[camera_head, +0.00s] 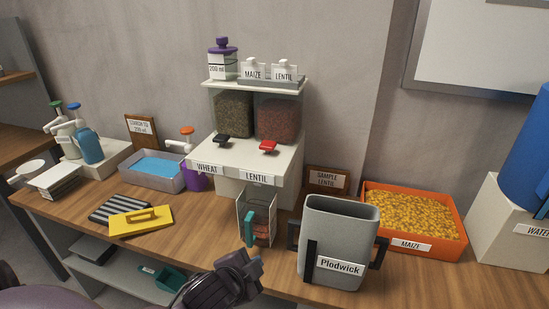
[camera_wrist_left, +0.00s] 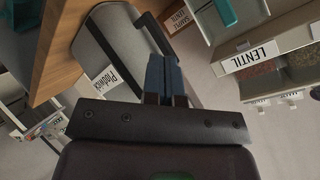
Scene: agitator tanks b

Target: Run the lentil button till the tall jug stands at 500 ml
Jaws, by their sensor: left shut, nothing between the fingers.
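The dispenser (camera_head: 247,155) has a black button on the WHEAT side and a red lentil button (camera_head: 268,147) above the LENTIL label (camera_head: 257,177); this label also shows in the left wrist view (camera_wrist_left: 258,57). The tall clear jug (camera_head: 257,208) with a teal handle stands below the LENTIL side. Reddish lentils show low inside it; I cannot read its scale. My left gripper (camera_head: 252,264) is shut and empty, in front of and below the jug, apart from the button. Its closed fingers show in the left wrist view (camera_wrist_left: 165,76). My right gripper is not in view.
A grey Plodwick bin (camera_head: 338,235) stands right of the jug, close to my left gripper. An orange maize tray (camera_head: 456,243) is farther right. A yellow float (camera_head: 140,222), striped mat (camera_head: 118,207) and blue-filled tray (camera_head: 153,184) lie left. Bare tabletop shows left of the jug.

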